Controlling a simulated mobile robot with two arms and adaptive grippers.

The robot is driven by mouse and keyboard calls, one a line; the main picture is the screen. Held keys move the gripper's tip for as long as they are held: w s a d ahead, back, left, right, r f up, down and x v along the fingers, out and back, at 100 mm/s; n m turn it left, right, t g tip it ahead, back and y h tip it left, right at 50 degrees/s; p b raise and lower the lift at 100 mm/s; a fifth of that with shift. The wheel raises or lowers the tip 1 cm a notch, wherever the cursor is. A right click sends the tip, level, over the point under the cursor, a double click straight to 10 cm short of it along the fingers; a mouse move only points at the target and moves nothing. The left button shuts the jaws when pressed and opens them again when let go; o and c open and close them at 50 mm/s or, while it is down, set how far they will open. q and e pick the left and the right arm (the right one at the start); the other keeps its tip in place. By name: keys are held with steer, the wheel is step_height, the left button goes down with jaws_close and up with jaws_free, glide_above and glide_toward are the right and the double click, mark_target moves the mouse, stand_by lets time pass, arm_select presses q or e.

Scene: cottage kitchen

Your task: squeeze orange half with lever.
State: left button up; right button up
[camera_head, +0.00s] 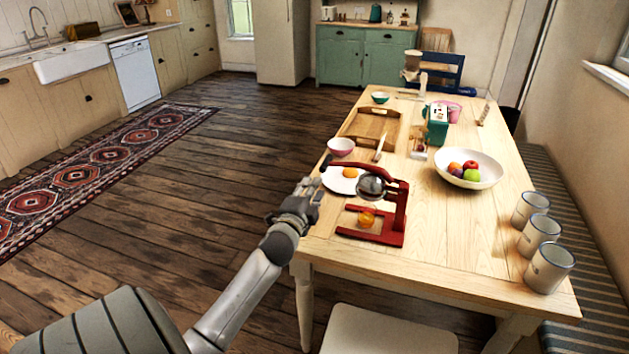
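A red lever press (396,212) stands near the left edge of the wooden table, with a silver dome (371,187) under its upper arm. A small amber-orange item (366,219) sits low in the press, below the dome; I cannot tell if it is a cup or fruit. An orange half (351,173) lies on a white plate (334,184) behind the press. My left gripper (318,176) is at the table's left edge, beside the plate and left of the press. Its fingers are small and dark; their opening and any contact with the lever are unclear. My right gripper is out of view.
Several mugs (541,232) line the right side. The front of the table (455,255) is clear. A pale chair (380,332) stands in front.

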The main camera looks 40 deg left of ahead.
arm_select(q)
steer(key=r+n+p, duration=0.2)
steer(key=r+p, duration=0.1)
steer(key=r+n+p, duration=0.3)
steer(key=shift+w+a+g, duration=0.15)
steer(key=shift+a+g, duration=0.05)
steer(key=shift+g, duration=0.2)
jaws_close()
step_height(320, 180, up, 4)
steer(key=n+g+h+p, duration=0.1)
steer(key=n+g+p, duration=0.1)
steer(key=n+p, duration=0.95)
glide_above(323, 163)
steer(key=shift+a+r, duration=0.15)
steer(key=shift+a, duration=0.05)
step_height(323, 163, down, 2)
steer(key=shift+d+f, duration=0.15)
steer(key=shift+f, duration=0.9)
